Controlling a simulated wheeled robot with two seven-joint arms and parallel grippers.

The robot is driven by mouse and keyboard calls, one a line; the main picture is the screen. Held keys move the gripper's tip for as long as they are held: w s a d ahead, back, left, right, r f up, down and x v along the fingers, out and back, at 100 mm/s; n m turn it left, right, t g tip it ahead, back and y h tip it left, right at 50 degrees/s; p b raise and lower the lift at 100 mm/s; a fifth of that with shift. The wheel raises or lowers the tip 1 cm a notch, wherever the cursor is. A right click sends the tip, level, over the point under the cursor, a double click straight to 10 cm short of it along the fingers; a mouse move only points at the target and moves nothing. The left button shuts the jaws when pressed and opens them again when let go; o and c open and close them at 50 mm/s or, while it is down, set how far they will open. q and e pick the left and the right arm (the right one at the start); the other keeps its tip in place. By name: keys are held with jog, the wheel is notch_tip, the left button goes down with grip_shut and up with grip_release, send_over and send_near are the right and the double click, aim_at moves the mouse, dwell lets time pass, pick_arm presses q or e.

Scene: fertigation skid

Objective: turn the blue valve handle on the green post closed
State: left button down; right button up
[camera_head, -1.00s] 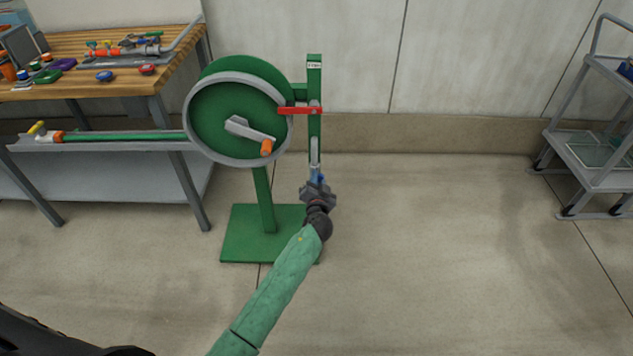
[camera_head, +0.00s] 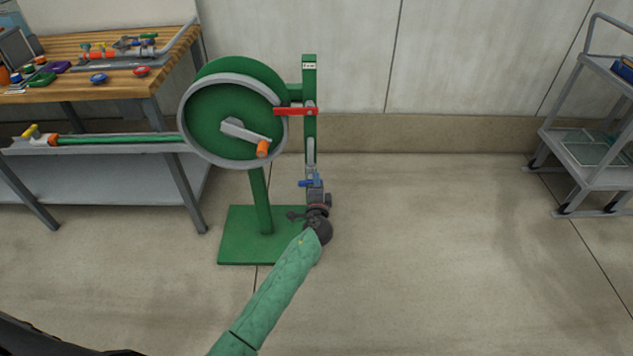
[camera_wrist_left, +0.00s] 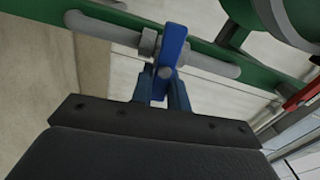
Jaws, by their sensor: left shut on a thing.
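The green post (camera_head: 309,75) stands upright in the head view, with a grey pipe along it. The blue valve handle (camera_head: 307,183) is low on the post and points left, across the pipe. In the left wrist view the blue handle (camera_wrist_left: 173,48) also lies across the grey pipe (camera_wrist_left: 208,64). My left gripper (camera_head: 315,188) is shut on the blue handle; its fingers (camera_wrist_left: 163,88) sit on either side of the handle's near end. My right gripper is not in view.
A red handle (camera_head: 295,111) sits higher on the post. A green reel (camera_head: 232,120) with an orange-knobbed crank stands left of it, on a green base plate (camera_head: 245,250). A workbench (camera_head: 120,82) is at left, a grey cart (camera_head: 590,160) at right. The floor between post and cart is clear.

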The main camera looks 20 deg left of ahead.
pick_arm(q)
jog(key=shift+f+m, duration=0.2)
jog(key=shift+m, duration=0.4)
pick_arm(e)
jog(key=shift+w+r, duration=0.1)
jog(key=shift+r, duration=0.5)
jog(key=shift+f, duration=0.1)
pick_arm(q)
jog(key=c, duration=1.4)
grip_release()
jog(key=shift+o, duration=0.2)
